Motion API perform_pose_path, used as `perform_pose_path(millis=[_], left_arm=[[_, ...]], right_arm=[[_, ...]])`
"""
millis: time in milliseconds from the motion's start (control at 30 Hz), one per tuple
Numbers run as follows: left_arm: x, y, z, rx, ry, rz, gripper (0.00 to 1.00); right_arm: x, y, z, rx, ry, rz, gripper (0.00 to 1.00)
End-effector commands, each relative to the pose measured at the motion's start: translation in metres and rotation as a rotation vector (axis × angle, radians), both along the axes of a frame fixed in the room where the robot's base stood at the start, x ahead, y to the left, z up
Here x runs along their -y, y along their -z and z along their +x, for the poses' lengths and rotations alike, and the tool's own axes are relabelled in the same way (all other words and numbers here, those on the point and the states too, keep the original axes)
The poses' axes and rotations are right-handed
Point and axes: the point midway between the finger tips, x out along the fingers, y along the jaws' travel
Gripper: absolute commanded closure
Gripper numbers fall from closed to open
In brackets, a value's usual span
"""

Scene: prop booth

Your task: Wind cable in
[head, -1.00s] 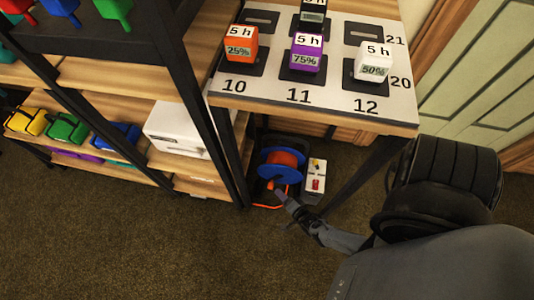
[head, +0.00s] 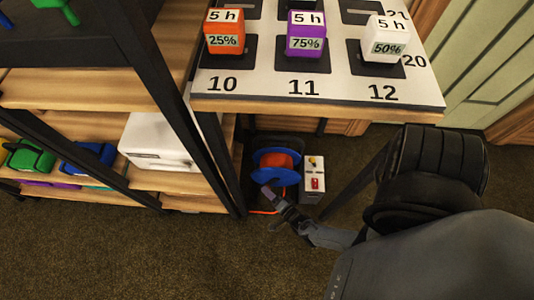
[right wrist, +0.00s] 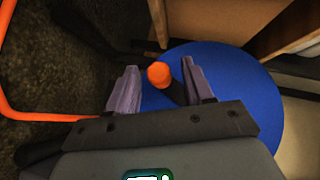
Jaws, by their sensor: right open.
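The cable reel (head: 275,158) stands on the floor under the table, with blue discs and orange cable wound between them. My right gripper (head: 267,191) is at its near lower side. In the right wrist view the reel's blue disc (right wrist: 240,90) fills the right and centre. A crank knob with an orange end (right wrist: 158,74) shows between the two grey fingers of my right gripper (right wrist: 159,68). The fingers are apart, with visible gaps to the knob. Whether the knob is deep between them I cannot tell. My left gripper is not in view.
A grey box (head: 313,180) with a red and a yellow control stands right of the reel. The table (head: 330,102) is above; a black shelf post (head: 205,150) is to the left. An orange tube or cable (right wrist: 8,100) curves at the left. Open carpet lies in front.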

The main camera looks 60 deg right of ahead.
Motion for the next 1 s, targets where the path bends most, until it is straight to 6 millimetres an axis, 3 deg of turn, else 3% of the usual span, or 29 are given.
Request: perform_pose_path(millis=[200,533,867,1000], left_arm=[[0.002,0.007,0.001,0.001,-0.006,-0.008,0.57],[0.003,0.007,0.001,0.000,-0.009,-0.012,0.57],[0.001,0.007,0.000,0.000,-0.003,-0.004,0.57],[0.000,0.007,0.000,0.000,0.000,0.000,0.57]], right_arm=[[0.006,0.004,0.014,0.000,0.000,-0.001,0.49],[0.007,0.003,0.015,0.000,0.000,-0.001,0.49],[0.007,0.004,0.015,0.000,0.000,-0.001,0.99],[0.007,0.003,0.015,0.000,0.000,-0.001,1.00]])
